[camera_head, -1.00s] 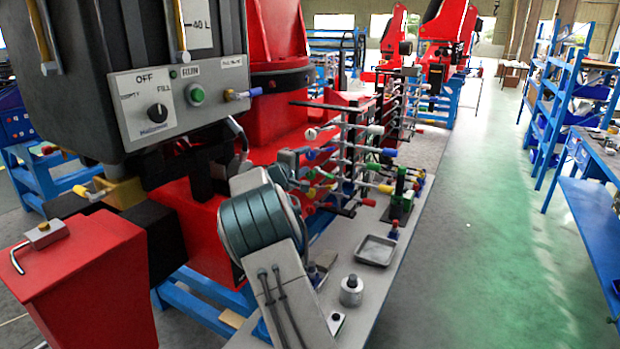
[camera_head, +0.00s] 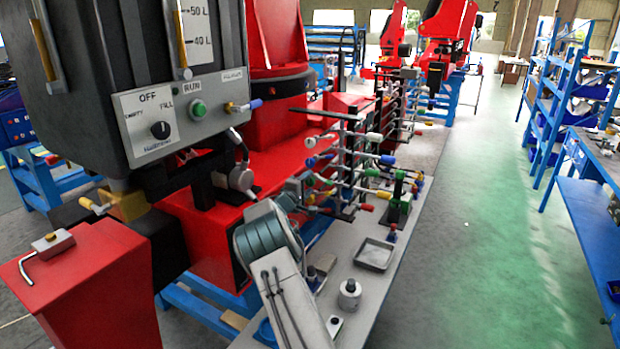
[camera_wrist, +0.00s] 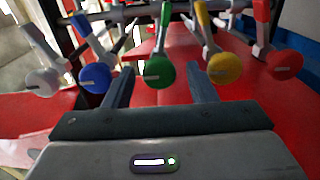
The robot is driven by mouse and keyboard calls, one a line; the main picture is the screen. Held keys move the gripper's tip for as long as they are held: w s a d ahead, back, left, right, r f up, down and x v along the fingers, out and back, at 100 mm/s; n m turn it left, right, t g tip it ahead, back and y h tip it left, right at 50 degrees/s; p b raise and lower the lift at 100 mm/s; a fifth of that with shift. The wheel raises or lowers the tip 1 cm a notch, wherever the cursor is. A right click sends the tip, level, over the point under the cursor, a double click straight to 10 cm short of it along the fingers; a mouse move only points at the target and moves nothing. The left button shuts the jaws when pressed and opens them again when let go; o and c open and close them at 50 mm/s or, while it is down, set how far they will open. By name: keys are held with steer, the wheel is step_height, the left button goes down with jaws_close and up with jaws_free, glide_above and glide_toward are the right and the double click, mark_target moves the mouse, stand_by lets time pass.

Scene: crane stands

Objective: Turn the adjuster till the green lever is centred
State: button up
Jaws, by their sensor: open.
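In the wrist view a row of levers ends in round knobs: white, blue, green, yellow and red from left to right. The green lever (camera_wrist: 158,72) is in the middle, its shaft running nearly straight up the picture. My gripper (camera_wrist: 160,83) is open and empty; its two fingers point towards the green knob, which shows between their tips. I see no contact, but the exact gap is unclear. In the head view the lever rack (camera_head: 349,165) stands at mid picture, and my arm hides most of the gripper. I cannot pick out the adjuster.
A dark control box (camera_head: 155,100) with a knob and green button hangs at the left. A red block (camera_head: 95,285) with a hex key on it is in front. On the grey bench right of my arm lie a shallow tray (camera_head: 375,254) and a metal cylinder (camera_head: 350,292). The green floor is clear.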

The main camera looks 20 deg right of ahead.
steer(key=shift+p+x, duration=0.3)
steer(key=shift+x, duration=0.65)
steer(key=c, duration=0.9)
